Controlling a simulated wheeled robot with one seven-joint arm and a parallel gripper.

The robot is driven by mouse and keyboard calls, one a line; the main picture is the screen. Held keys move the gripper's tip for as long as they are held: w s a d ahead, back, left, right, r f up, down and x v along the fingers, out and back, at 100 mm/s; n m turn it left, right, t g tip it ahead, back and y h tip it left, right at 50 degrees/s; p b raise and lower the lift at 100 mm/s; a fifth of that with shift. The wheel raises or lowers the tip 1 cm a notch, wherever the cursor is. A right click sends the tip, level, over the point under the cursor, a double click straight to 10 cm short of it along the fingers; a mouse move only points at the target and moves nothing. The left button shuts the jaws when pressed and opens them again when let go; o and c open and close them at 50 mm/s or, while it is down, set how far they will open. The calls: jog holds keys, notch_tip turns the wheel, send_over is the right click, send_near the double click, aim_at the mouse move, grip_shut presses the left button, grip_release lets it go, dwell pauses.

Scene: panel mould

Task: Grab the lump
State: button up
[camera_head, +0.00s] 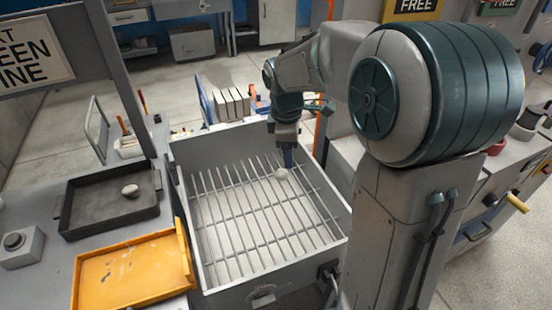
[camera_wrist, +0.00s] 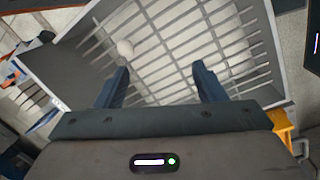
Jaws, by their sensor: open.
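A small pale, rounded lump (camera_head: 281,174) sits at the grid of bars in the grey box mould (camera_head: 262,296), near its far end. The lump also shows in the wrist view (camera_wrist: 125,48), just beyond the tip of the left finger. My gripper (camera_head: 288,161) reaches down into the mould close by the lump. In the wrist view my gripper (camera_wrist: 160,70) has its two dark blue fingers wide apart with nothing between them. The lump lies off to the left of the gap. I cannot tell whether a finger touches it.
A similar pale lump (camera_head: 130,191) lies in a black tray (camera_head: 85,232) on the left bench. A yellow tray (camera_head: 135,270) stands beside the mould. The mould's raised walls surround my gripper. A grey button box (camera_head: 20,250) is at far left.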

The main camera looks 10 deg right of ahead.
aim_at(281, 171)
jog(key=w+f+n+g+y+p, duration=0.1)
jog(key=w+f+n, duration=0.3)
jog(key=w+n, duration=0.15)
jog(key=w+f+n+p, duration=0.1)
jog(key=w+f+n, duration=0.3)
jog(key=w, duration=0.3)
jog(key=f, duration=0.5)
jog(key=f+p, duration=0.1)
jog(key=f, duration=0.2)
jog(key=shift+w+d, duration=0.1)
jog(key=shift+d, duration=0.2)
jog(key=shift+s+d+f+p, duration=0.15)
jog(key=shift+f+p, duration=0.15)
jog(key=shift+f, duration=0.6)
jog(key=shift+s+a+f+p, duration=0.1)
jog(key=shift+f+p, duration=0.25)
jog(key=shift+f, duration=0.55)
jog(key=shift+s+d+f+p, duration=0.15)
jog(key=shift+f+p, duration=0.15)
jog(key=shift+f, duration=0.6)
jog(key=shift+a, duration=0.15)
jog(key=c, duration=1.1)
